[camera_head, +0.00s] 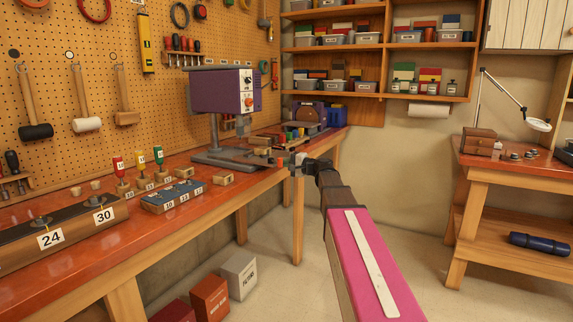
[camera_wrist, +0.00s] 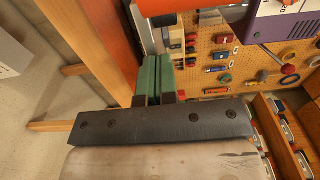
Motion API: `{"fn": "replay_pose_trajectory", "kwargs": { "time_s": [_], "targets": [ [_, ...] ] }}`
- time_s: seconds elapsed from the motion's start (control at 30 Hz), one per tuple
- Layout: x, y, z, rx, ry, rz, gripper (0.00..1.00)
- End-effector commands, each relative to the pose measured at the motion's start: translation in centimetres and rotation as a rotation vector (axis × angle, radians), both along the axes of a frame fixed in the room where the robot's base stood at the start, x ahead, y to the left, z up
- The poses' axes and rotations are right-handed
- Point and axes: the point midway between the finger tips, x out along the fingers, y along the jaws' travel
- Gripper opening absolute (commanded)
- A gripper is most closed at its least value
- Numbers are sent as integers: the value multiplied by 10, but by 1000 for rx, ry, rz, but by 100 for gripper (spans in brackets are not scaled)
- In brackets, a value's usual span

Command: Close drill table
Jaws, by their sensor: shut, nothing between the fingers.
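The drill press has a purple and grey head (camera_head: 222,90) above the workbench, with a grey column and a flat grey base. A flat grey plate (camera_head: 232,154), apparently the drill table, lies below the head; its hinge and exact position are hard to make out. My gripper (camera_head: 279,162) is at the bench's right edge, just right of this plate. Whether they touch cannot be told. In the wrist view, the green fingers of my gripper (camera_wrist: 157,76) are together with nothing between them. The drill head (camera_wrist: 278,26) shows at the upper right there.
The red-topped workbench (camera_head: 75,257) holds numbered blocks and screwdrivers to the left of the drill press. Tools hang on the pegboard (camera_head: 110,55) behind. Boxes (camera_head: 239,274) stand under the bench. A side table (camera_head: 510,172) is at right, with open floor before it.

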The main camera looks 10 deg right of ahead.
Motion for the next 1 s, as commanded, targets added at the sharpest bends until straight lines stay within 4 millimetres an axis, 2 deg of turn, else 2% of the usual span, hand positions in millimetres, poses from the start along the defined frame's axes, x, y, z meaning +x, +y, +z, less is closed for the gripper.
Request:
{"fn": "replay_pose_trajectory", "kwargs": {
  "time_s": [0.3,0.4,0.83,1.0],
  "targets": [
    [42,54,0,0,0,3,0],
    [51,67,0,0,0,2,0],
    [50,69,0,0,0,0,0],
    [41,64,0,0,0,0,0]
  ]
}}
